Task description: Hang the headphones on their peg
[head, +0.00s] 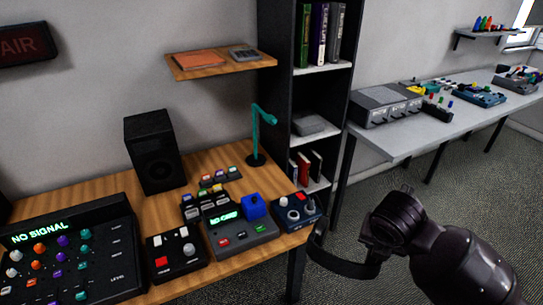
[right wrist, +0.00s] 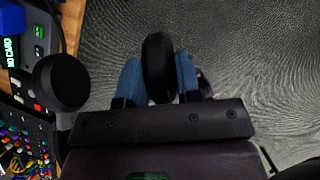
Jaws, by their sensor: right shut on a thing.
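The headphones (head: 345,266) are black and hang in the air off the right front corner of the wooden desk. My right gripper (right wrist: 158,80) is shut on them. In the right wrist view a black part of the headphones (right wrist: 158,58) stands between the two blue fingers, and a round black cup (right wrist: 62,82) shows at the left. In the head view my right arm comes in from the lower right and hides part of the grip. A teal stand (head: 257,135) with a short arm at its top stands at the desk's back right; I cannot tell if it is the peg. My left gripper is not in view.
The wooden desk (head: 100,195) holds a black speaker (head: 152,152), a mixer (head: 75,250) and several small control boxes. A wall shelf (head: 222,66) hangs above. A dark bookcase (head: 275,50) and a grey table (head: 400,140) stand behind. The carpet at right is clear.

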